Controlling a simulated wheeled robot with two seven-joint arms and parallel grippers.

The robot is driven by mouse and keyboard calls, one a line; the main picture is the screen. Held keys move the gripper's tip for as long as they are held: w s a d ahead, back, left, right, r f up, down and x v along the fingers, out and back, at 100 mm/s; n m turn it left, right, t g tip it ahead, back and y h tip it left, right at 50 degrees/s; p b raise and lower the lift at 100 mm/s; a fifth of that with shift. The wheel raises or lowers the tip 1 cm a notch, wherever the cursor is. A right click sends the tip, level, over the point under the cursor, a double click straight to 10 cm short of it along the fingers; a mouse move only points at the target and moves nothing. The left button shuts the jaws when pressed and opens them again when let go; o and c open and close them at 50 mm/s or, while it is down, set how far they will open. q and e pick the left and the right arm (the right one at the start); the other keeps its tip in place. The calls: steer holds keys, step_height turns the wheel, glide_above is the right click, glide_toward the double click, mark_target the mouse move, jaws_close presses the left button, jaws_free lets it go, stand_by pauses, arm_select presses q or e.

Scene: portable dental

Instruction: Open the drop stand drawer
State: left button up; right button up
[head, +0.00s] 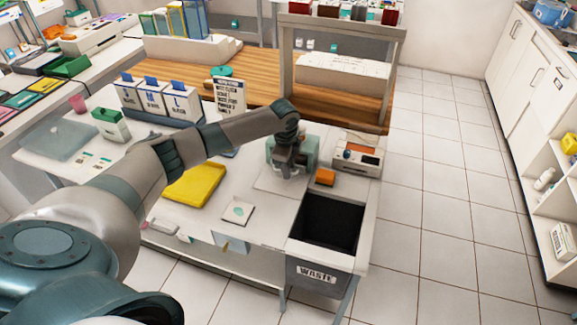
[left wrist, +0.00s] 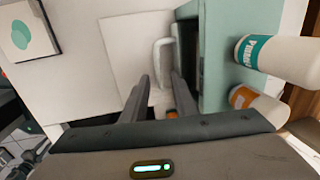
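The drop stand (head: 306,142) is a pale green box on the white table, partly hidden behind my left gripper. In the left wrist view the green stand (left wrist: 222,60) is at right of centre, and a dark recess shows in its left side. A white loop-shaped handle (left wrist: 157,62) stands out from that side. My left gripper (head: 287,172) points down at the stand's near side. In the left wrist view its two fingers (left wrist: 160,78) are apart, with the handle between them; whether they touch it I cannot tell. My right gripper is out of view.
A dark waste bin (head: 318,272) is in front. A yellow tray (head: 194,186) and a small card (head: 237,212) lie left.

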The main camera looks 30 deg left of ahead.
arm_select(q)
steer(key=shift+f, duration=0.1)
steer(key=shift+c, duration=0.2)
jaws_close()
stand_by(1.3)
